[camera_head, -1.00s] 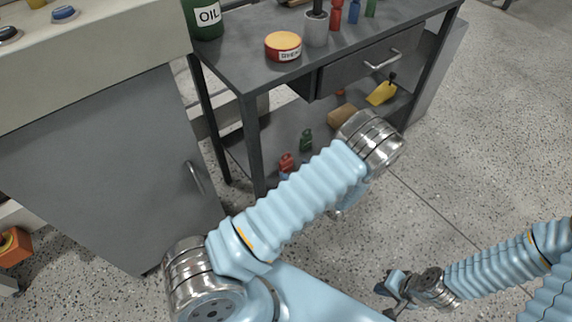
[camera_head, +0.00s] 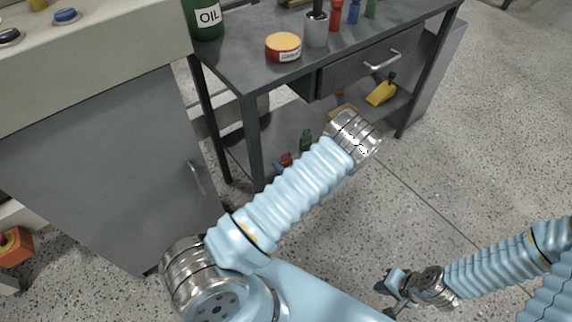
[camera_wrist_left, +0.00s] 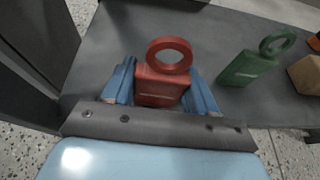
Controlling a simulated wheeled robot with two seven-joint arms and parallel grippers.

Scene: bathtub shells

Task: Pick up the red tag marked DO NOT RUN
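The red tag (camera_wrist_left: 162,86) has a ring on top and stands on the lower shelf; its lettering is too small to read. It also shows in the head view (camera_head: 286,158), partly hidden by my left arm. In the left wrist view my left gripper (camera_wrist_left: 162,84) has one blue finger on each side of the tag's body, very close to it. It looks open around the tag; contact is unclear. In the head view my arm hides most of this gripper. My right gripper (camera_head: 384,299) is open and empty above the floor at the lower right.
A green tag (camera_wrist_left: 250,68) stands to the right of the red one, with a tan block (camera_wrist_left: 307,75) beyond it. A dark object (camera_wrist_left: 47,40) is at the left. A yellow scoop-like item (camera_head: 381,93) lies farther right on the shelf. The tabletop and drawer (camera_head: 365,68) overhang the shelf.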

